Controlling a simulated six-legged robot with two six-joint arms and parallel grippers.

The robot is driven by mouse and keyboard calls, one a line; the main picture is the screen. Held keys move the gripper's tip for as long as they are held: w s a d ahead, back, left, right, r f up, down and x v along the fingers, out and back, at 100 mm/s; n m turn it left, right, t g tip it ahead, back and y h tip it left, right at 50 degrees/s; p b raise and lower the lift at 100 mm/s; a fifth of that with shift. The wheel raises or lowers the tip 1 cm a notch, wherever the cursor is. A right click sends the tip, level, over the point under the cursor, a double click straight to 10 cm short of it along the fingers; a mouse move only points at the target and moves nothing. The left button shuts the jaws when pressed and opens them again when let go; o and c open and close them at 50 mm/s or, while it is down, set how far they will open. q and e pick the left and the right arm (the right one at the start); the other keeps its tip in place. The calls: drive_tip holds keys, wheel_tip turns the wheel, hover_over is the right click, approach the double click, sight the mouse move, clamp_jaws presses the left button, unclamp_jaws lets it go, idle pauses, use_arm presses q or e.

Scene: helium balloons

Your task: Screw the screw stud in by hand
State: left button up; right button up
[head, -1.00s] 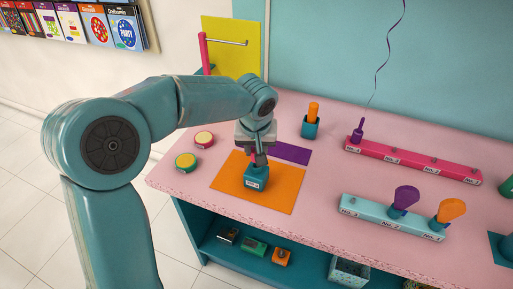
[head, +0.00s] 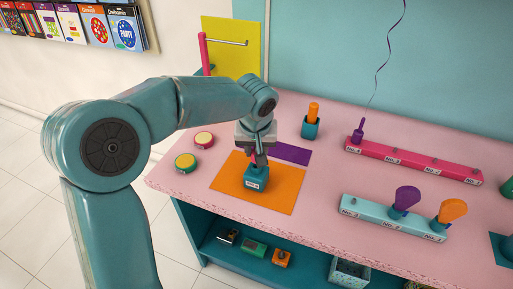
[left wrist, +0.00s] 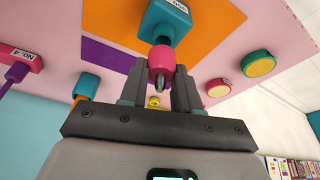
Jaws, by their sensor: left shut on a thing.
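The screw stud (left wrist: 161,60) is a pink cylinder with a grey metal tip, seen between my left fingers in the left wrist view. A teal block (head: 256,183) with a white label stands on the orange mat (head: 282,191); it also shows in the left wrist view (left wrist: 168,22). The stud is at the block's top, its far end meeting the block's dark opening; how deep it sits is hidden. My left gripper (head: 258,158) points down above the block and is shut on the stud. My right gripper is not in view.
A purple mat (head: 290,152) lies behind the orange one. Two round tins, red (head: 204,139) and green (head: 186,161), are at left. A teal holder (head: 311,128) with an orange handle, a pink rail (head: 415,160) and a light-blue rail (head: 375,216) stand right. The pink tabletop between is clear.

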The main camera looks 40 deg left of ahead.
use_arm(q)
drive_tip(key=shift+f+b, duration=0.8)
drive_tip(key=shift+f, duration=0.15)
